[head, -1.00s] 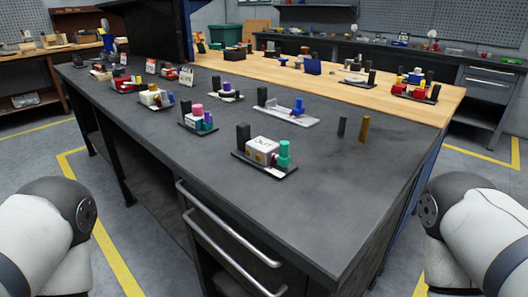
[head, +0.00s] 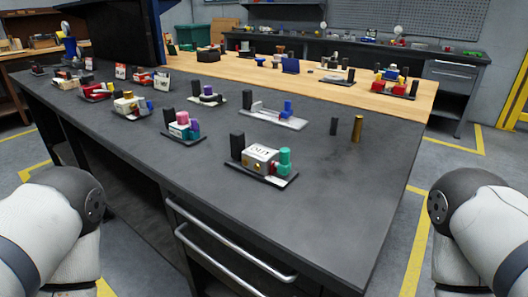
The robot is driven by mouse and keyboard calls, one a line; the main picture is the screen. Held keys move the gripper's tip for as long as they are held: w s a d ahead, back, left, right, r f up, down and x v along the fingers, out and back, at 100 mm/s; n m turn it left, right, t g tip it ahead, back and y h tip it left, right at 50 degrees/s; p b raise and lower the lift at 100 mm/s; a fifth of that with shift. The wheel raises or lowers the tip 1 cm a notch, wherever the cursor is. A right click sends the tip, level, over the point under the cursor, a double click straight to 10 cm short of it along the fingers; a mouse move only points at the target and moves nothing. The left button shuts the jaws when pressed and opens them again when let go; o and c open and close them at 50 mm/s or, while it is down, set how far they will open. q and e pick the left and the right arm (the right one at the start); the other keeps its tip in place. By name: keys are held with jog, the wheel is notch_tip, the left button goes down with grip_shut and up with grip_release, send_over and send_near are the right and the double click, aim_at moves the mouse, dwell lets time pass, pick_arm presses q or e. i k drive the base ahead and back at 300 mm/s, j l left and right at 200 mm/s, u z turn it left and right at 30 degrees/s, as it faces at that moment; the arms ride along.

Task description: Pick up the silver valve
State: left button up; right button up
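The nearest valve assembly on the dark bench has a silver-grey block (head: 260,158) with dark lettering on top and brass-coloured fittings on its front. A teal cylinder (head: 284,160) stands at its right end and a black post (head: 237,146) at its left, all on a thin dark base plate. This block is the most silver-looking valve body I can see. Both of my arms show only as white and dark links at the lower left and lower right. Neither gripper is in view, and nothing of mine touches the assembly.
The dark bench top (head: 310,215) is clear in front and to the right. Drawer handles (head: 230,250) project from the bench front.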

aim_at(255, 161)
jog(key=i+j+z, duration=0.1)
jog(key=j+z, duration=0.3)
jog(key=j, duration=0.15)
jog(key=j+z, duration=0.4)
jog(key=j, duration=0.15)
jog(key=j+z, duration=0.4)
jog(key=j, duration=0.15)
